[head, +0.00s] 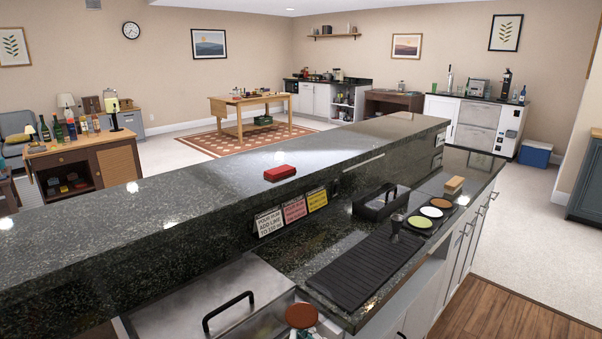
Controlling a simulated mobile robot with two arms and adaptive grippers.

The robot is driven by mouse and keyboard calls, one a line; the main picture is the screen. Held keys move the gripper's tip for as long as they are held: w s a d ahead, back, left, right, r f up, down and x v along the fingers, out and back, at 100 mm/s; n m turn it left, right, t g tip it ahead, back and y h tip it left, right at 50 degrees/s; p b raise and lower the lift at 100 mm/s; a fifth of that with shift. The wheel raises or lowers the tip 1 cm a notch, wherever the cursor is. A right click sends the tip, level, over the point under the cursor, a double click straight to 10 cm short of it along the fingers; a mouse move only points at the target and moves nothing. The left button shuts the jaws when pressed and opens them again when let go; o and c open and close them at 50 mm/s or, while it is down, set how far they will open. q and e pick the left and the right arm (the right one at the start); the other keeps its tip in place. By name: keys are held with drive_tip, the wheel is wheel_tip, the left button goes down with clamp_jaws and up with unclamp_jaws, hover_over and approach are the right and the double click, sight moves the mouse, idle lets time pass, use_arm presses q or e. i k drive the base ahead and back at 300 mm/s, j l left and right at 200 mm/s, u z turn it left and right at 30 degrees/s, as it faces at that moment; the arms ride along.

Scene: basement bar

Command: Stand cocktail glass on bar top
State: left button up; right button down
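The bar top (130,210) is a raised dark speckled stone ledge running from the lower left to the upper right. Its surface is bare apart from a small red block. At the bottom edge of the head view is a round reddish-brown disc (302,315), perhaps the top of a filled glass; I cannot make out a stem or foot. White and teal parts just below it look like part of my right gripper (306,334), mostly cut off by the frame. Whether its fingers are open or shut does not show. My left gripper is not in view.
The red block (280,173) lies mid-ledge. A black handle (228,310) rises from the steel lid.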

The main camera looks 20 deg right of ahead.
sight(317, 161)
drive_tip(key=i+l+u, duration=0.2)
drive_tip(key=l, duration=0.45)
drive_tip(key=i+l+u, duration=0.2)
drive_tip(key=l, duration=0.5)
drive_tip(key=i+l+u, duration=0.2)
drive_tip(key=l, duration=0.55)
drive_tip(key=l+u, duration=0.15)
drive_tip(key=l, duration=0.55)
